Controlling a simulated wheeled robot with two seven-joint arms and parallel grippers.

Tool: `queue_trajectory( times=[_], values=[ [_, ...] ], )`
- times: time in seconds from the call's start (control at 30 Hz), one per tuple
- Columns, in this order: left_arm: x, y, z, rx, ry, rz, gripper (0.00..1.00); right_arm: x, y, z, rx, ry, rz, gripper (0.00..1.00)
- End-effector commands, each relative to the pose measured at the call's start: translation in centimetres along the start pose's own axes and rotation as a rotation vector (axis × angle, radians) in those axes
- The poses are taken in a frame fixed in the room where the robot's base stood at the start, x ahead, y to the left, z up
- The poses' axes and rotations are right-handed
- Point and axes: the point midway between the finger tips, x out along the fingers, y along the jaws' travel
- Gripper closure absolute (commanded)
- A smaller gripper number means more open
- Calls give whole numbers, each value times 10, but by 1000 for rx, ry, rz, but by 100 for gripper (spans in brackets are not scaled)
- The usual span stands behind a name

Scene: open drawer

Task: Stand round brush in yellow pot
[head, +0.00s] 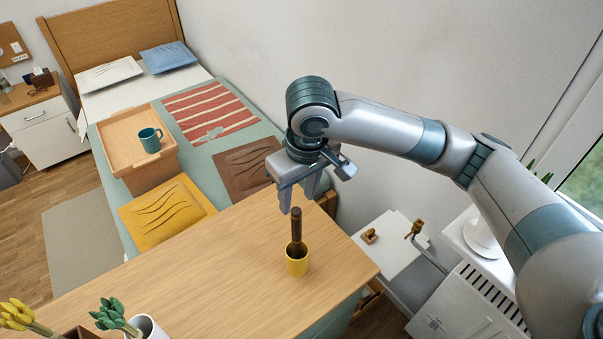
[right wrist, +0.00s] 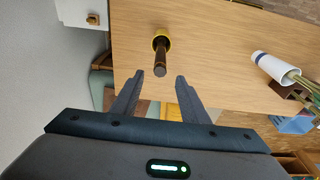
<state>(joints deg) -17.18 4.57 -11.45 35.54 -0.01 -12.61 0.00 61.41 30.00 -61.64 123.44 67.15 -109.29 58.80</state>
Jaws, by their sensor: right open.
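The yellow pot (head: 297,262) stands upright on the wooden table near its right end. The round brush (head: 296,228) stands in it, its dark brown handle pointing up and close to vertical; its lower end is hidden inside the pot. In the right wrist view the brush (right wrist: 160,66) points toward the camera out of the yellow pot (right wrist: 161,42). My right gripper (head: 303,205) is open and empty, above and behind the pot in the head view. Its fingertips (right wrist: 160,75) are spread in the right wrist view, with the brush's handle end between and ahead of them, apart from both. My left gripper is not in view.
The wooden table (head: 200,280) is clear around the pot. A white pot (head: 150,328) with a green plant stands at the front left. Behind is a bed with a yellow cushion (head: 165,212), a brown cushion (head: 247,168) and a tray (head: 125,140) holding a teal mug (head: 150,140).

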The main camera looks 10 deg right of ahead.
Motion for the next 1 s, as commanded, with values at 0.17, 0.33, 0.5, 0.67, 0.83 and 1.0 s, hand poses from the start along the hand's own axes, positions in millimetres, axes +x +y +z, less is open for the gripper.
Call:
queue_trajectory(
  times=[0.17,0.33,0.5,0.67,0.83,1.0],
  values=[
    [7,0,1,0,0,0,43,-36,0,-1,0,5,0,59],
    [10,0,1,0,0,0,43,-64,0,-1,0,3,1,59],
    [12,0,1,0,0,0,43,-78,0,0,0,1,1,59],
    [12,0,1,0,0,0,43,-83,0,0,1,-1,0,59],
    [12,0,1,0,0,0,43,-83,0,0,1,-1,0,59],
    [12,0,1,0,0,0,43,-82,0,0,1,-1,0,59]
  ],
)
